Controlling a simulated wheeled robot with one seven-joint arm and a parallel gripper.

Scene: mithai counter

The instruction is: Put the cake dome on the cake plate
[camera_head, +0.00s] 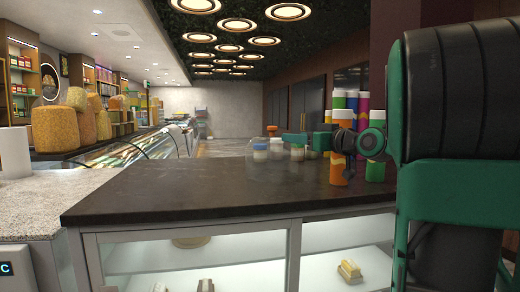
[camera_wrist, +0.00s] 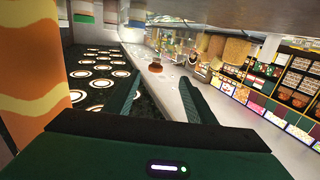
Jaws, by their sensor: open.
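A faint clear dome shape (camera_head: 259,146) shows at the back of the dark counter, around or in front of a small pale jar; I take it as the cake dome but cannot be sure. I cannot make out the cake plate in either view. My gripper (camera_head: 292,138) points left above the back right of the counter, near small jars. In the wrist view, which is strongly tilted, my gripper (camera_wrist: 160,88) has its two dark green fingers wide apart, with nothing between them. A small brown round thing (camera_wrist: 155,67) shows beyond the fingertips.
Tall orange, green and purple tins (camera_head: 338,168) stand right by my arm; an orange-and-cream one (camera_wrist: 35,70) is very close in the wrist view. Jars (camera_head: 297,151) with coloured lids stand at the back. The dark counter (camera_head: 190,188) is clear at left and front.

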